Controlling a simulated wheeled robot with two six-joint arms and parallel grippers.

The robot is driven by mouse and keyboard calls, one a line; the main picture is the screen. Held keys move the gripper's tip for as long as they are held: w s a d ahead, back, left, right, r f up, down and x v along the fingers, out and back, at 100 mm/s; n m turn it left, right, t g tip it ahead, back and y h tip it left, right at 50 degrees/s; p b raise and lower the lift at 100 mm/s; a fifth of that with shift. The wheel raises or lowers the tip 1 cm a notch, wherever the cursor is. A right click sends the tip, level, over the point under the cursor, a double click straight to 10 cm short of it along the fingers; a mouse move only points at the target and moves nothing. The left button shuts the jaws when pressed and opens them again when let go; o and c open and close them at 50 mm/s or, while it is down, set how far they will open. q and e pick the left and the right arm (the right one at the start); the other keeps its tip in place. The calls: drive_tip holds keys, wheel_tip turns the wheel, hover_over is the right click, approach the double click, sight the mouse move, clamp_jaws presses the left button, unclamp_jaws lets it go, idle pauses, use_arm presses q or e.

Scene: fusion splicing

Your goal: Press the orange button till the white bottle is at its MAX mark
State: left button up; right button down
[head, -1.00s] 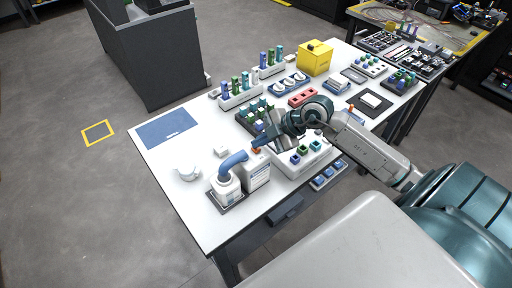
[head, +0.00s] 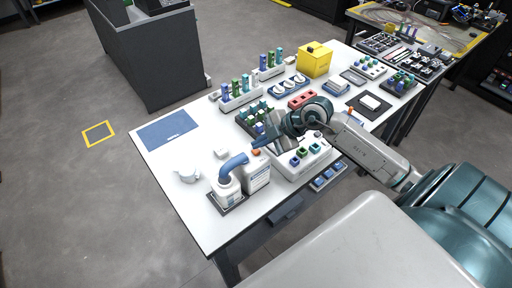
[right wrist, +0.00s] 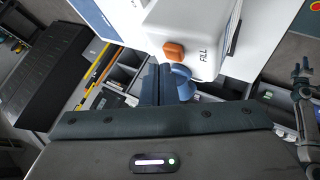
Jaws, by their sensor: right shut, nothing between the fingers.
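The white bottle (head: 229,190) stands upright on a dark tray at the near end of the table, under a blue curved spout (head: 232,163). Its MAX mark and fill level are too small to read. The white dispenser (head: 257,178) stands just right of the bottle, with the orange button (head: 256,152) on its top. In the right wrist view the button (right wrist: 174,52) sits beside the word FILL, just past my fingertips. My right gripper (head: 257,145) is shut and empty, close above the button; I cannot tell whether it touches. My left gripper is not in view.
A small white jug (head: 187,175) and a white block (head: 221,152) lie left of the dispenser. A blue mat (head: 167,130) covers the table's left corner. A white unit with green and blue pieces (head: 304,160) is right of the dispenser. Racks of vials (head: 240,97) stand behind.

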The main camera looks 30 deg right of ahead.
sight(260, 151)
drive_tip(key=shift+r, duration=0.25)
wheel_tip(260, 151, up, 5)
drive_tip(key=p, duration=0.5)
idle(0.4)
idle(0.4)
